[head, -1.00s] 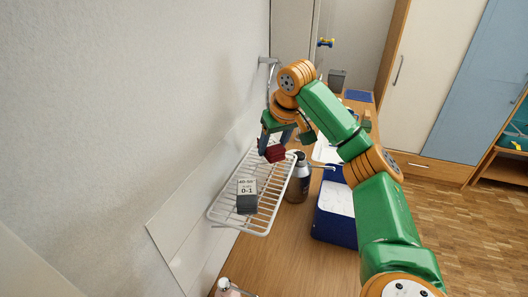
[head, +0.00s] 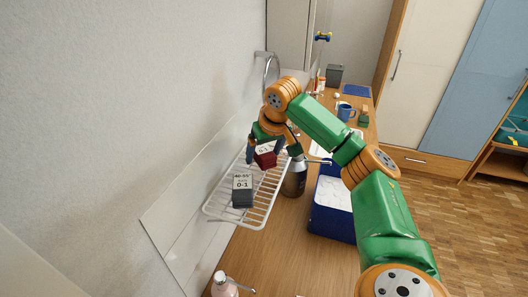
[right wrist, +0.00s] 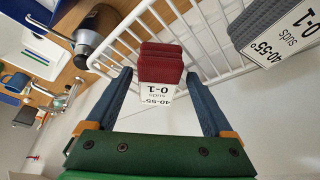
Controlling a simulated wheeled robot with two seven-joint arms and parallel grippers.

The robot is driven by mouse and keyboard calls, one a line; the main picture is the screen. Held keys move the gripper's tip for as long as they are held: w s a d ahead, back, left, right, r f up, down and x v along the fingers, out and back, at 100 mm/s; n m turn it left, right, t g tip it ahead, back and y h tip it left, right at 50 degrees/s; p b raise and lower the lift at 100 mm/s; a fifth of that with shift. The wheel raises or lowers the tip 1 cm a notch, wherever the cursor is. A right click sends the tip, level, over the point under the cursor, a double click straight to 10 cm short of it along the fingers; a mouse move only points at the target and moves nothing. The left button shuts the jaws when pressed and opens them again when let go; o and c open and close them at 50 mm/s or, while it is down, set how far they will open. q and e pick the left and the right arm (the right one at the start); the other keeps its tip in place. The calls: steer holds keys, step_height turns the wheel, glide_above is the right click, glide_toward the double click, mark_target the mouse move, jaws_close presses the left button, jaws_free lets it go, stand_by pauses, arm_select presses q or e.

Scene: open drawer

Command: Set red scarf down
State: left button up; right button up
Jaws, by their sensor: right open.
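The red scarf (head: 265,159) is a small folded dark-red block with a white label, at the far part of the white wire rack (head: 250,222). In the right wrist view the folded scarf (right wrist: 161,62) lies between my right gripper's two blue fingers, with gaps visible on both sides. My right gripper (head: 265,153) is open around it; it also shows in the right wrist view (right wrist: 160,76). The scarf appears to rest on the wires, though its underside is hidden. My left gripper is not in view.
A grey folded item (head: 243,198) with a similar label sits on the rack's near part. A pink dispenser (head: 222,288) is in front.

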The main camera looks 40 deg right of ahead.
mark_target(264, 152)
steer(key=shift+r, duration=0.2)
steer(key=shift+s+r, duration=0.2)
steer(key=shift+r, duration=0.15)
steer(key=b+v, duration=0.1)
steer(key=v, duration=0.3)
steer(key=shift+r, duration=0.15)
steer(key=p+v, duration=0.1)
steer(key=v, duration=0.6)
